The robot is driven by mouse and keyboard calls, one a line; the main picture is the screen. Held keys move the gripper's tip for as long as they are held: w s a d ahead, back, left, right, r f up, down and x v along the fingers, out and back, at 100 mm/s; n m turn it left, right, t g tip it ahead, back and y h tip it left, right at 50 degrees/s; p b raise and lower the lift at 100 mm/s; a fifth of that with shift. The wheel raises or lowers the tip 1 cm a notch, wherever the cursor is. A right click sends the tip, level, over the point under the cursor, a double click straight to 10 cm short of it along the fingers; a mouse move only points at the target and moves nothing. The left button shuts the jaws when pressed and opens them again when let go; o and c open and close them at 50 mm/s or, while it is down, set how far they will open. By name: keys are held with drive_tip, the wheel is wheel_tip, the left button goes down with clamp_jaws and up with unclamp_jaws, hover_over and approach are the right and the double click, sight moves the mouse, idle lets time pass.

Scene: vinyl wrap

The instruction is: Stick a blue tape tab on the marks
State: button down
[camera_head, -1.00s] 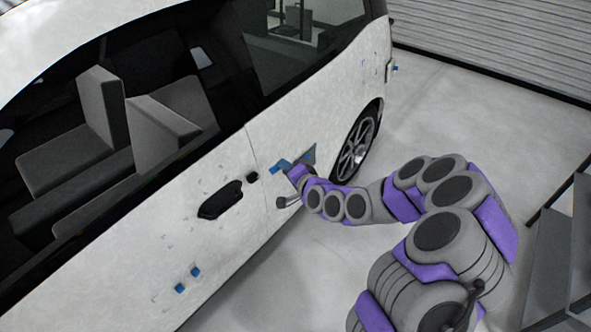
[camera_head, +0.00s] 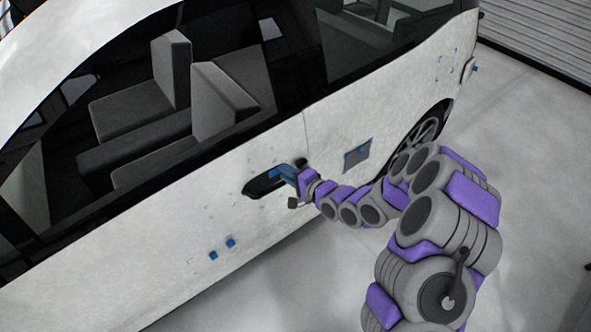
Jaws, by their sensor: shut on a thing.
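My gripper (camera_head: 287,172) is small in view, at the white van's side by the dark door handle recess (camera_head: 262,187). It is shut on a blue tape tab (camera_head: 274,174), which shows at the fingertips and overlaps the recess; I cannot tell whether it touches the door. Two blue tabs (camera_head: 213,255) (camera_head: 230,243) are on the lower door panel. Faint small marks (camera_head: 209,222) show above them. A grey-blue square patch (camera_head: 357,155) is on the panel right of my gripper. More small blue marks (camera_head: 446,65) are near the van's rear.
The white van (camera_head: 150,240) fills the left and middle, with dark windows and a rear wheel (camera_head: 420,135) just behind my arm. The pale floor (camera_head: 530,190) is clear at the right. A shutter wall (camera_head: 545,35) stands at the back right.

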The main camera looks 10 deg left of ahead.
sight(267, 159)
drive_tip(key=b+x, duration=0.1)
drive_tip(key=x, duration=0.4)
drive_tip(key=shift+w+f+b, duration=0.25)
drive_tip(key=shift+w+b, duration=0.05)
drive_tip(key=shift+w, duration=0.05)
drive_tip(key=shift+w+a, duration=0.4)
drive_tip(key=shift+w, duration=0.05)
drive_tip(key=shift+r+p, duration=0.1)
drive_tip(key=shift+p, duration=0.2)
drive_tip(key=shift+w+a, duration=0.45)
drive_tip(key=shift+a, duration=0.05)
idle(1.1)
drive_tip(key=shift+p, duration=0.55)
idle(1.5)
drive_tip(key=c, duration=0.9)
unclamp_jaws()
drive_tip(key=shift+a+f, duration=0.1)
drive_tip(key=shift+f, duration=0.15)
